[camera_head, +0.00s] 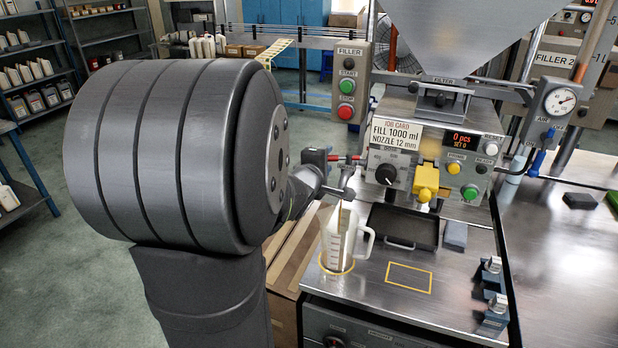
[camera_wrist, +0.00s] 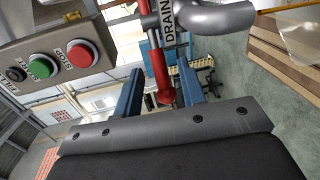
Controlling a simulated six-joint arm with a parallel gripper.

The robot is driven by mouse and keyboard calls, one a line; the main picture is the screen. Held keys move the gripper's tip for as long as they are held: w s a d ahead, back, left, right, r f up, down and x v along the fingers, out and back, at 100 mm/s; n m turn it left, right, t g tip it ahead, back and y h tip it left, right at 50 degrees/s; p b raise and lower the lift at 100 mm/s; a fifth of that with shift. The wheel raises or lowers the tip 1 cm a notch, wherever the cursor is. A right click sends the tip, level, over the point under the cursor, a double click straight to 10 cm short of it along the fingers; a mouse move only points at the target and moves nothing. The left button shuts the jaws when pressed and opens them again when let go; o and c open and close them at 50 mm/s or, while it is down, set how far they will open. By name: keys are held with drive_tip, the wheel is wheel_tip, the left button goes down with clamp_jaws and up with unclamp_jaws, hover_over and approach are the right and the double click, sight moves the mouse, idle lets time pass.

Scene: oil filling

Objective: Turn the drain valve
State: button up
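The drain valve's red handle (camera_wrist: 157,62) hangs down the middle of the wrist view, beside a DRAIN label (camera_wrist: 168,22) and a grey curved pipe (camera_wrist: 215,17). My gripper (camera_wrist: 158,72) is open, with one blue finger on each side of the handle. Gaps show between the handle and both fingers, so I see no contact. In the head view the red handle (camera_head: 343,158) shows small, beside my gripper, which my arm largely hides. A clear measuring jug (camera_head: 335,245) stands below the valve outlet, inside a yellow ring.
The filler's button box (camera_wrist: 58,60) is close at the left of the wrist view. The filler panel (camera_head: 432,150), with a dial and yellow nozzle part (camera_head: 426,181), stands behind the jug. A black tray (camera_head: 395,222) lies behind an empty yellow rectangle (camera_head: 409,277).

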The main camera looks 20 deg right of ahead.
drive_tip(key=v, duration=1.3)
drive_tip(key=shift+r, duration=0.15)
